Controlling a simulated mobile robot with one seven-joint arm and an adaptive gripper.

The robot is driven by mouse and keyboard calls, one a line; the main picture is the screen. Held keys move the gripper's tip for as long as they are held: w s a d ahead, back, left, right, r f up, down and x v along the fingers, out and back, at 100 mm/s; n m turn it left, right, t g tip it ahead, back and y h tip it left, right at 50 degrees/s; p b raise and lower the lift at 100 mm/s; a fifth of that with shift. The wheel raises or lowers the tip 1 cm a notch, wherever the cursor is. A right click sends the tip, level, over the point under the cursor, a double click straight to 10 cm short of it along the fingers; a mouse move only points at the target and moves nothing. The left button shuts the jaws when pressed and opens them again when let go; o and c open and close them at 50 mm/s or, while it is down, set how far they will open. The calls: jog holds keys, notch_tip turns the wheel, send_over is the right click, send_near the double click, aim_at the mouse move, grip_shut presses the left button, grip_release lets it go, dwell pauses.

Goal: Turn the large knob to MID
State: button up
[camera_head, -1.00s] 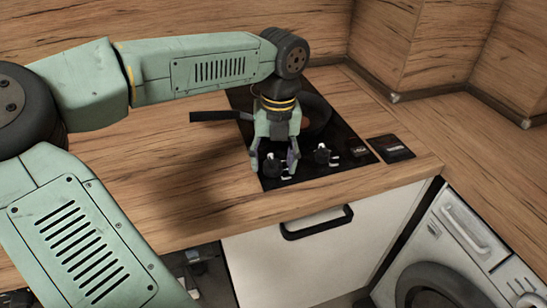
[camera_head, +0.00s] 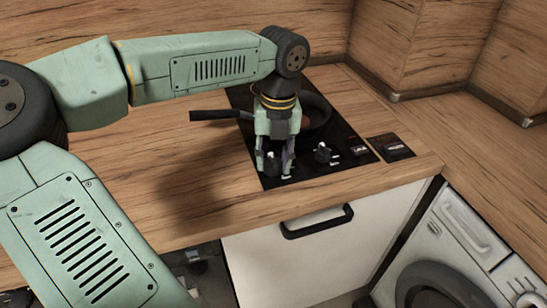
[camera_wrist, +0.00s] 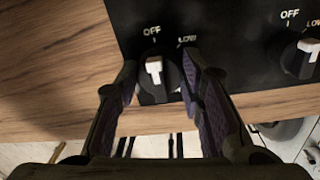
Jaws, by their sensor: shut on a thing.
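The left knob (camera_head: 272,163) is dark and round, on the front part of the black hob (camera_head: 345,170). It also shows in the wrist view (camera_wrist: 154,84), with a white pointer aimed up near the OFF label; LOW is printed to the right of OFF. My gripper (camera_head: 275,170) points down over this knob and is shut on it, one finger on each side. The fingers also show in the wrist view (camera_wrist: 160,75). A second knob (camera_head: 323,153) stands to the right, with its own OFF and LOW labels. I cannot tell which knob is larger. No MID label is readable.
A dark pan (camera_head: 317,112) with a long black handle (camera_head: 214,115) sits on the hob behind my gripper. A small black panel (camera_head: 391,147) lies right of the hob. The wooden counter (camera_head: 200,175) is clear on the left. A white drawer front (camera_head: 325,250) is below.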

jog(key=shift+m, duration=0.3)
jog(key=m+b, duration=0.2)
jog(key=m, duration=0.2)
jog(key=shift+f+b, duration=0.1)
jog(key=shift+b, duration=0.25)
jog(key=m+b, duration=0.2)
jog(key=m, duration=0.3)
jog(key=m+b, duration=0.1)
jog(key=m, duration=0.4)
jog(key=shift+s+m+t, duration=0.1)
jog(key=shift+m+t, duration=0.2)
jog(key=shift+m, duration=0.1)
jog(key=shift+m+h+b, duration=0.3)
jog(key=shift+m+b, duration=0.05)
jog(key=shift+m, duration=1.65)
jog(key=o, duration=1.2)
jog(key=shift+c, duration=0.2)
jog(key=shift+r, duration=0.25)
